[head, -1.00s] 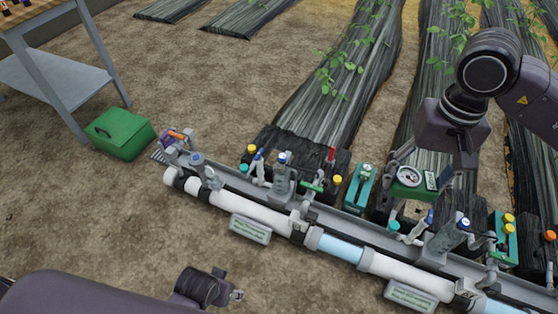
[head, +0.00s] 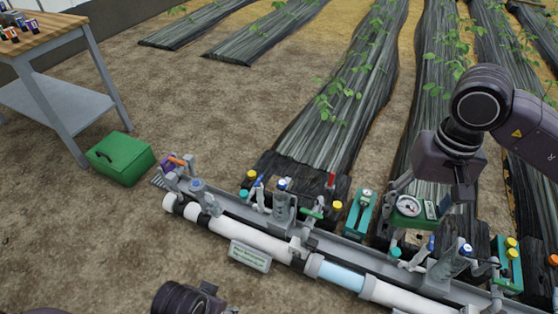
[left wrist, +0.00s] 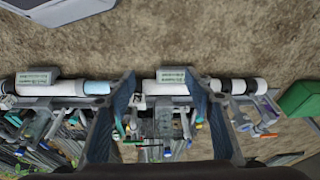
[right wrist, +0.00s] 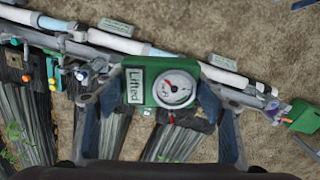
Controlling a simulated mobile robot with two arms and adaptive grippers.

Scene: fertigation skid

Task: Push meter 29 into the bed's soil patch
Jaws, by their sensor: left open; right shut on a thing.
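A green meter (head: 408,206) with a round white dial hangs from my right gripper (head: 436,196), above the near end of a bed. The right wrist view shows it (right wrist: 176,90) face-on between the fingers, with a tag reading "Lifted". The number 29 is not legible, and its lower end is hidden. My left gripper (left wrist: 162,115) is open and empty in the left wrist view, over the pipe row; only part of that arm shows in the head view.
A pipe skid (head: 265,235) with valves and colored caps runs across in front of the beds. A teal device (head: 360,212) stands left of the meter. A green box (head: 120,158) and a wooden-topped table (head: 45,40) are at left. Bare ground lies between.

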